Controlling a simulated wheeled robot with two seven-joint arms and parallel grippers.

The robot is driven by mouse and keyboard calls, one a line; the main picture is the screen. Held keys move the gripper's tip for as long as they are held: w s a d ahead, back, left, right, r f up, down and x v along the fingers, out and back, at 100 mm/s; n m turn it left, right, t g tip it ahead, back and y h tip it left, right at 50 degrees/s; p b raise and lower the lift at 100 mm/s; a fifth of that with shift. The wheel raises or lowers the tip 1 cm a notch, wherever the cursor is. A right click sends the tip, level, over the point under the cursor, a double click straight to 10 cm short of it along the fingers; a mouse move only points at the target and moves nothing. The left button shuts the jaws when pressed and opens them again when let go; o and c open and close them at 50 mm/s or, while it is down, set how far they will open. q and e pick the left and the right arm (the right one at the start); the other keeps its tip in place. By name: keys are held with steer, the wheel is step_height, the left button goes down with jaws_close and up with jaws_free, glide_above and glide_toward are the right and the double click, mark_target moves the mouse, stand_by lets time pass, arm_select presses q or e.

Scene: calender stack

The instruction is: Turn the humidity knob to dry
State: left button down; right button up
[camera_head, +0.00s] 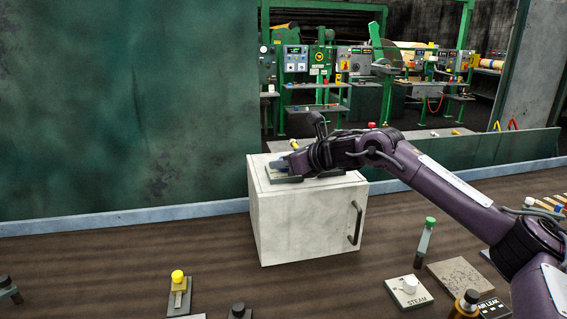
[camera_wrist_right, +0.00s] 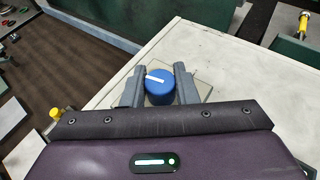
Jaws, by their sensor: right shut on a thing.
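The humidity knob appears to be the blue round knob (camera_wrist_right: 160,86) with a white pointer line, seen in the right wrist view. It sits on a pale square plate (camera_wrist_right: 203,88) on top of the white cabinet (camera_head: 300,222). The knob's white line points to the left and slightly up. My right gripper (camera_wrist_right: 158,80) has one finger on each side of the knob and is shut on it. In the head view my right gripper (camera_head: 290,162) is over the cabinet top and hides most of the knob. No dry marking is readable. My left gripper is not in view.
The cabinet has a dark handle (camera_head: 355,223). On the brown surface are a yellow-topped lever (camera_head: 178,290), a STEAM plate with a white knob (camera_head: 409,288), and a green-topped lever (camera_head: 426,240). A green wall (camera_head: 125,110) stands behind.

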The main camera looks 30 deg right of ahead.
steer(key=m+t+h, duration=0.1)
steer(key=m+h, duration=0.2)
steer(key=shift+a, duration=0.1)
steer(key=m+h, duration=0.2)
steer(key=h, duration=0.1)
steer(key=shift+r+m+p, duration=0.15)
steer(key=shift+m+p, duration=0.15)
steer(key=shift+p, duration=0.05)
steer(key=m+g+h+p, duration=0.1)
steer(key=m+h+p, duration=0.2)
steer(key=m+h, duration=0.1)
steer(key=shift+r+m+h, duration=0.1)
steer(key=shift+m+h, duration=0.2)
steer(key=shift+h, duration=0.3)
steer(key=shift+m+g+h+p, duration=1.3)
steer(key=shift+m+h+p, duration=0.2)
steer(key=shift+h+p, duration=0.1)
steer(key=o, duration=1)
steer(key=shift+f, duration=0.2)
